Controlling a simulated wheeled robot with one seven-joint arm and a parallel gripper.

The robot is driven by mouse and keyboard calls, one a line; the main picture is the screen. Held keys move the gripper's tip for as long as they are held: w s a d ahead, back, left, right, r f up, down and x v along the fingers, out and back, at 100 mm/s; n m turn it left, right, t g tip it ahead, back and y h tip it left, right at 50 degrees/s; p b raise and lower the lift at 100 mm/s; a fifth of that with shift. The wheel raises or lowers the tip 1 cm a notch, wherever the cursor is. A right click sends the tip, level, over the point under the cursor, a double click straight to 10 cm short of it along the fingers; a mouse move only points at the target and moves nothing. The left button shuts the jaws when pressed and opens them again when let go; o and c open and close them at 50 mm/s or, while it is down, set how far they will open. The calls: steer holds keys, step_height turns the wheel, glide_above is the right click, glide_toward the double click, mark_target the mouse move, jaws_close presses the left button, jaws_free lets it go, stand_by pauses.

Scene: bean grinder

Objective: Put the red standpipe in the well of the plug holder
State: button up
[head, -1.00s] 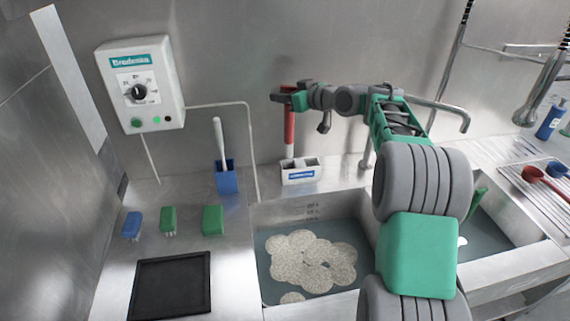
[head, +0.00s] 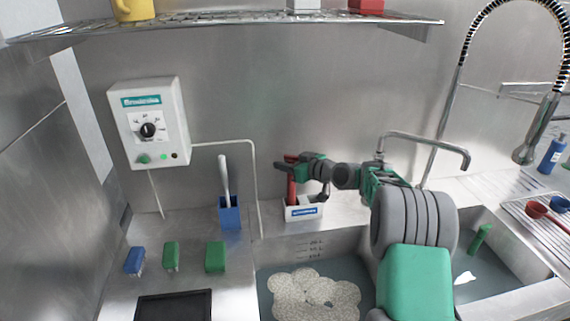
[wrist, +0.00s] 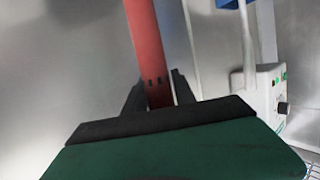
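The red standpipe (head: 291,188) stands upright at the back wall, behind the sinks. Its lower end goes down into the left part of the white plug holder (head: 303,212), which has a blue label; the pale lower part of the pipe is hidden. My gripper (head: 287,166) is near the top of the pipe, above the holder. In the wrist view my gripper (wrist: 158,92) has a dark finger on each side of the red pipe (wrist: 146,40) and is shut on it. The holder is not clear in the wrist view.
The sink (head: 362,262) with pale floating rounds lies in front of the holder. A blue cup with a white-handled brush (head: 229,212) stands to the left, below the control box (head: 148,122). A wire shelf (head: 230,30) hangs above. A faucet (head: 430,142) is at right.

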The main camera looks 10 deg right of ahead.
steer(key=o, duration=0.3)
steer(key=shift+r, duration=0.1)
steer(key=b+v, duration=0.2)
steer(key=v, duration=1)
steer(key=s+a+f+m+g+h, duration=0.2)
steer(key=s+a+f+g+h, duration=0.25)
steer(key=s+a, duration=0.5)
steer(key=s+d+f+m+g+h, duration=0.1)
steer(key=s+f, duration=0.1)
steer(key=s, duration=0.5)
steer(key=s+d+f+m+g+h, duration=0.1)
steer(key=s+f+m+g, duration=0.1)
steer(key=s, duration=0.5)
steer(key=s+d+f+m+g+h, duration=0.1)
steer(key=s, duration=0.7)
steer(key=shift+d+f+m+h, duration=0.3)
steer(key=shift+f+h, duration=0.05)
steer(key=shift+f, duration=0.05)
